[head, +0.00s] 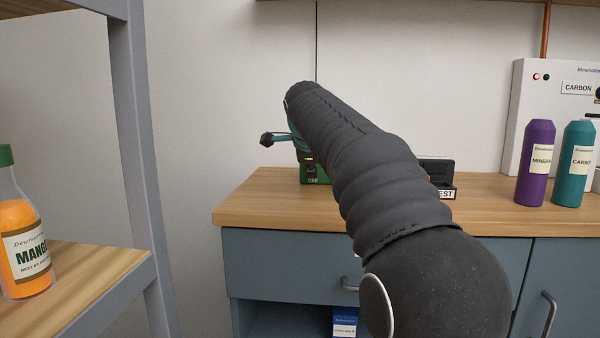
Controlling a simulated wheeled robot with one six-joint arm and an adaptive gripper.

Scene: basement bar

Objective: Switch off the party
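A dark green box (311,171) with an "OFF" label and a small lit spot stands on the wooden counter, against the wall. My arm crosses in front of it and hides its right side and top. The tip of my gripper (268,139) shows as a small dark piece left of the arm's end, above and left of the box in the picture.
On the wooden counter (250,205), a black item (437,172) with a label ending "EST" stands right of my arm. Purple (536,160) and teal (574,165) bottles stand farther right before a white machine (535,100). A shelf at left holds an orange mango bottle (22,240).

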